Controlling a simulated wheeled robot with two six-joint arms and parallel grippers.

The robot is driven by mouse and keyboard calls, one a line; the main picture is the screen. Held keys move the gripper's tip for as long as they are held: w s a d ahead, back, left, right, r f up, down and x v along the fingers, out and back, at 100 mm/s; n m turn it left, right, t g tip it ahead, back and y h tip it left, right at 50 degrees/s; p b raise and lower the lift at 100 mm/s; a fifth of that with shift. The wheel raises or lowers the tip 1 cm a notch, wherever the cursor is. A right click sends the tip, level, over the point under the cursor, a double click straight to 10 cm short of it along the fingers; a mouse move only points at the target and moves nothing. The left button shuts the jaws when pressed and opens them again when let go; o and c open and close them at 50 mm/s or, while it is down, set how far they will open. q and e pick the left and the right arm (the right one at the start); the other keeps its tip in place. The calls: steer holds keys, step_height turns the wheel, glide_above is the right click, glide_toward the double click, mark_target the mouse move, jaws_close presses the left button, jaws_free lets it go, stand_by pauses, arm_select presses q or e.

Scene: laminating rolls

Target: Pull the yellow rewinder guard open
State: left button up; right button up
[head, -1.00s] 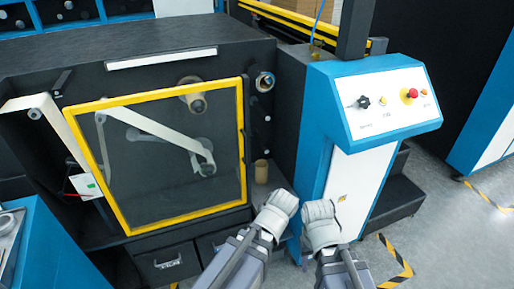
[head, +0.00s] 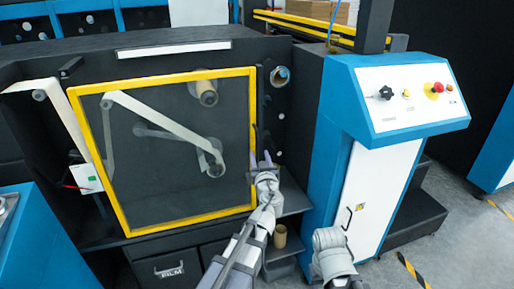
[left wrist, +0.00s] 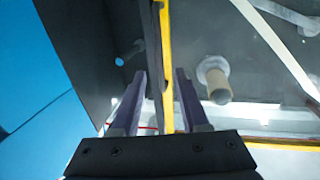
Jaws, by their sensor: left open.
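The yellow-framed rewinder guard (head: 163,75) is a clear panel standing closed over the rollers in the head view. A black upright handle (head: 254,138) is at its right edge. My left gripper (head: 261,157) is at the lower part of this handle, fingers pointing at the machine. In the left wrist view, the open fingers of my left gripper (left wrist: 160,82) lie on either side of the black handle (left wrist: 151,50) and the yellow frame edge (left wrist: 166,45). Contact cannot be told. My right arm's end (head: 330,245) is low before the cabinet; its fingers cannot be made out.
A blue and white control cabinet (head: 345,100) with knobs and a red button stands right of the guard. A cardboard core (head: 279,236) stands on the ledge below my left gripper. Drawers (head: 170,268) are under the guard. A blue unit (head: 30,245) is at lower left.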

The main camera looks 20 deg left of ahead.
mark_target(257, 146)
arm_select(q)
steer(key=x, duration=0.7)
steer(key=shift+w+a, duration=0.15)
steer(key=shift+w, duration=0.2)
steer(key=shift+c, duration=0.3)
jaws_close()
stand_by(0.8)
